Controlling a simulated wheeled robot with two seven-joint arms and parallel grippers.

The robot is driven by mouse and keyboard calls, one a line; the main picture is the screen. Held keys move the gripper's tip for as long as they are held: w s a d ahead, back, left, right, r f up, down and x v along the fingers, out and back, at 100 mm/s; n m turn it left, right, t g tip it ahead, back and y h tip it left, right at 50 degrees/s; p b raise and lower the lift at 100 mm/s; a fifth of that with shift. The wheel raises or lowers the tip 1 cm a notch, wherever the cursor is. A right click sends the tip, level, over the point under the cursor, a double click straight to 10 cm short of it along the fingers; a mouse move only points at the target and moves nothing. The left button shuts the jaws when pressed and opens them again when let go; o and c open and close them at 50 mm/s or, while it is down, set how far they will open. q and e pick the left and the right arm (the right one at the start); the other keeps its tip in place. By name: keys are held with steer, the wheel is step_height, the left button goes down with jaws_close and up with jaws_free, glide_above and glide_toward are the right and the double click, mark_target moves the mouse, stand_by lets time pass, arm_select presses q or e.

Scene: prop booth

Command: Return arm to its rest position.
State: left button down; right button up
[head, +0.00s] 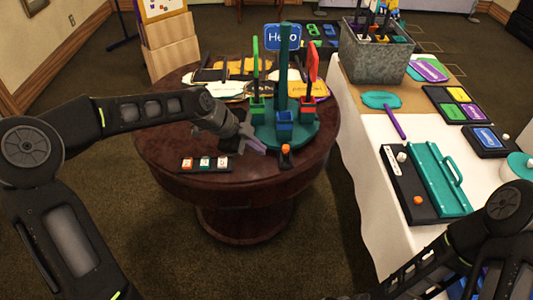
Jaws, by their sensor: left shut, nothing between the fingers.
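My left arm comes in from the left. Its gripper (254,146) is shut and empty, over the round dark wooden table (190,188), close to the left side of the round teal stand (284,130). I cannot tell whether it touches the stand. My right arm shows at the lower right, bent in front of the white-covered table; its gripper cannot be made out.
A black tray with small blocks (206,164) and a small orange-topped piece (286,151) lie near the round table's front. The white-covered table (375,195) holds a metal bin (375,57), a teal paddle (382,100) and a teal-lidded tray (437,180).

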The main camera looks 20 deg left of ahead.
arm_select(q)
steer(key=shift+v, duration=1)
steer(key=s+d+f+n+t, duration=0.1)
steer(key=s+d+f+n, duration=0.1)
steer(key=f+n, duration=0.65)
steer(key=s+d+f+n, duration=0.2)
steer(key=d+f+n, duration=0.1)
steer(key=f+n, duration=0.5)
steer(key=s+d+f+n+g, duration=0.1)
steer(key=s+f, duration=0.3)
steer(key=s, duration=0.4)
steer(key=s+d+f+n+g+p, duration=0.1)
steer(key=s+d+f, duration=0.3)
steer(key=s, duration=0.5)
steer(key=s+d+f+n+g+y, duration=0.1)
steer(key=s+d+f+n+g, duration=0.1)
steer(key=s+f, duration=0.3)
steer(key=s+g, duration=0.1)
steer(key=s, duration=0.2)
steer(key=shift+s+d+f, duration=0.3)
steer(key=shift+s+f, duration=0.05)
